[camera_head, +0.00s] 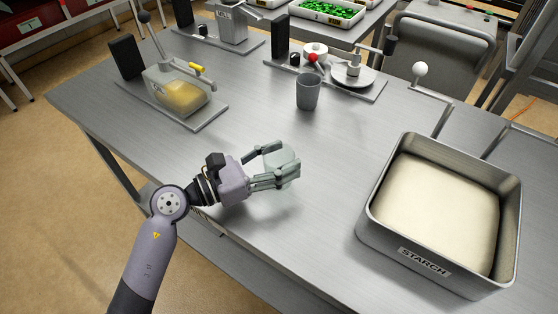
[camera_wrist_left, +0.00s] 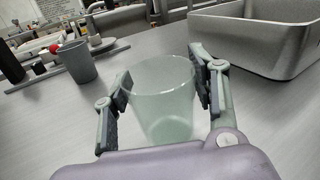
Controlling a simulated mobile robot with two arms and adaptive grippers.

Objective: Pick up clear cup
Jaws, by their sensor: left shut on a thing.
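The clear cup (camera_head: 283,160) is a pale green see-through cup held between the fingers of my left gripper (camera_head: 274,165) in the head view. In the left wrist view the clear cup (camera_wrist_left: 162,95) stands upright between the two dark finger pads of the left gripper (camera_wrist_left: 160,90), which is shut on it. A shadow lies on the table below and beside the gripper. I cannot tell whether the cup's base touches the table. My right gripper is in neither view.
A grey cup (camera_head: 308,91) stands behind the clear cup. A metal bin labelled STARCH (camera_head: 425,262) stands at the right. A stand with a yellow-filled container (camera_head: 180,97) is at the back left, and another stand with a round plate (camera_head: 353,75) at the back. The middle tabletop is clear.

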